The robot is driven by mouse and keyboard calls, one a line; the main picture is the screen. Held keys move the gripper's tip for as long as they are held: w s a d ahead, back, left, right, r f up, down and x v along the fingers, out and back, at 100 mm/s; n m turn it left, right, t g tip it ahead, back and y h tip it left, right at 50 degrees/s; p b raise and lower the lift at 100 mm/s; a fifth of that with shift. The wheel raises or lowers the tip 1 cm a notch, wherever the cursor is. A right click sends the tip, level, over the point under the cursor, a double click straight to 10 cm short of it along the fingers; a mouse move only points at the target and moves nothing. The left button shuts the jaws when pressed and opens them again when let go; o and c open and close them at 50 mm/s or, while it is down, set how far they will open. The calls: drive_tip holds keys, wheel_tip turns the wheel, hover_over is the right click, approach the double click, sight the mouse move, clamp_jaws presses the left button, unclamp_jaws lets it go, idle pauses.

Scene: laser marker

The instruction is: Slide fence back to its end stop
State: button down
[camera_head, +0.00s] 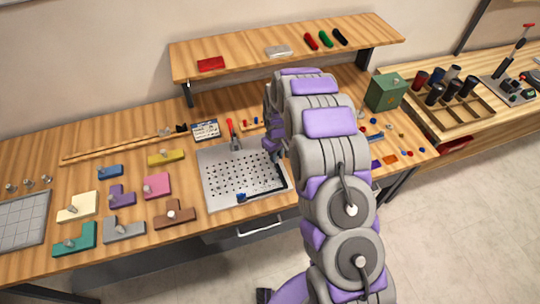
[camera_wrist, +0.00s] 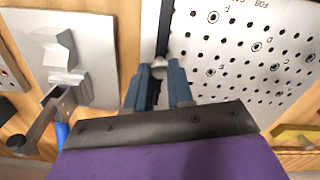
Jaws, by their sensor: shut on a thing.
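The perforated metal plate (camera_head: 222,190) lies on the bench, with rows of holes and some lettered marks. It also shows at upper right in the wrist view (camera_wrist: 225,60). A dark bar, seemingly the fence (camera_head: 282,178), runs along the plate's right and front edges. In the wrist view, a dark strip of it (camera_wrist: 165,28) runs beside the plate. My gripper (camera_wrist: 158,72) has its blue fingers shut around a small pale knob (camera_wrist: 158,63) at this strip. In the head view my arm hides most of my gripper (camera_head: 273,150). I cannot make out an end stop.
A grey plate with a clamp-like fixture (camera_wrist: 62,52) lies left of my fingers in the wrist view. Coloured blocks with knobs, including a pink one (camera_head: 157,186), lie left of the perforated plate. A green box (camera_head: 385,92) stands at back right. A shelf (camera_head: 240,58) overhangs the back.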

drive_tip(key=shift+w+d, duration=0.1)
drive_tip(key=shift+w, duration=0.05)
drive_tip(key=c, duration=1.4)
unclamp_jaws()
drive_tip(key=o, duration=0.4)
drive_tip(key=shift+d, duration=0.35)
drive_tip(key=shift+a, duration=0.15)
drive_tip(key=shift+a+r, duration=0.1)
drive_tip(key=shift+r, duration=0.25)
wheel_tip(320, 180, up, 17)
drive_tip(key=shift+f+p, duration=0.15)
drive_tip(key=shift+p, duration=0.3)
drive_tip(key=shift+d, duration=0.2)
